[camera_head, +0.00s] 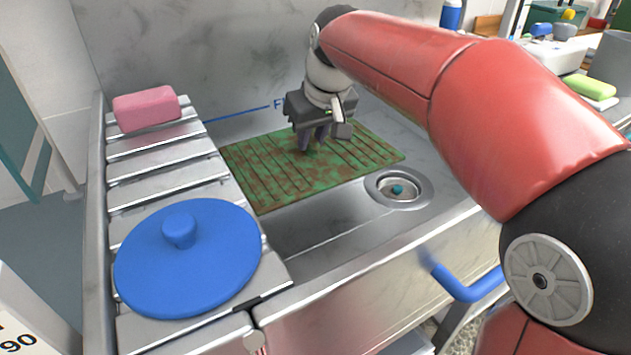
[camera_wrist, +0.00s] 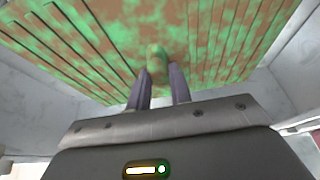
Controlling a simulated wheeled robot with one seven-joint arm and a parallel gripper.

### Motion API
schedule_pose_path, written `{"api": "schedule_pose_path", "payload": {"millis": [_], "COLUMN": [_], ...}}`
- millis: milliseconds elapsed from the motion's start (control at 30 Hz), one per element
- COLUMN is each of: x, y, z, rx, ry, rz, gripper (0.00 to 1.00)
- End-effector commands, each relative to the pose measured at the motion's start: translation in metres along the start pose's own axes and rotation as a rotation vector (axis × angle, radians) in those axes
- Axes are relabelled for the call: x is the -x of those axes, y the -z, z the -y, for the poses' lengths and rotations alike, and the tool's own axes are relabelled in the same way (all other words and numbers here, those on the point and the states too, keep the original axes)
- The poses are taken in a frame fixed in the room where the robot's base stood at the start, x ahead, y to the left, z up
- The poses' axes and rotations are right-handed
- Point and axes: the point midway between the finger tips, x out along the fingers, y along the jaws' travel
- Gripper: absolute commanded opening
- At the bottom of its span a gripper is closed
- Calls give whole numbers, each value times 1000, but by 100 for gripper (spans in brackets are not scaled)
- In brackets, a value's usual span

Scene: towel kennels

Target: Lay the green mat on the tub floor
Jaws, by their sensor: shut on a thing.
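The green mat (camera_head: 270,180) has brown blotches and ribbed grooves. In the head view it lies flat and level in the steel tub (camera_head: 330,235), left of and behind the drain; I cannot tell whether it touches the floor. My gripper (camera_head: 312,143) is over the middle of the mat, pointing down. In the wrist view the mat (camera_wrist: 220,40) fills the top, and my gripper's fingers (camera_wrist: 162,75) are shut on a small raised knob of the mat (camera_wrist: 157,60). The mat's underside is hidden.
A drain (camera_head: 398,190) with a teal piece in it is uncovered at the tub's front right. A slatted rack (camera_head: 160,165) on the left holds a pink block (camera_head: 146,108) and a blue lid (camera_head: 187,258). A blue handle (camera_head: 468,285) juts from the tub front.

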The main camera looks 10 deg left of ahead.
Motion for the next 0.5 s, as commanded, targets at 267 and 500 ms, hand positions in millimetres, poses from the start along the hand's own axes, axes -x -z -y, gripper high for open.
{"api": "schedule_pose_path", "payload": {"millis": [267, 500], "x": [-47, -73], "y": [-20, -30], "z": [0, 0], "rx": [-1, -1], "ry": [0, 1], "rz": [0, 2], "gripper": [0, 0]}}
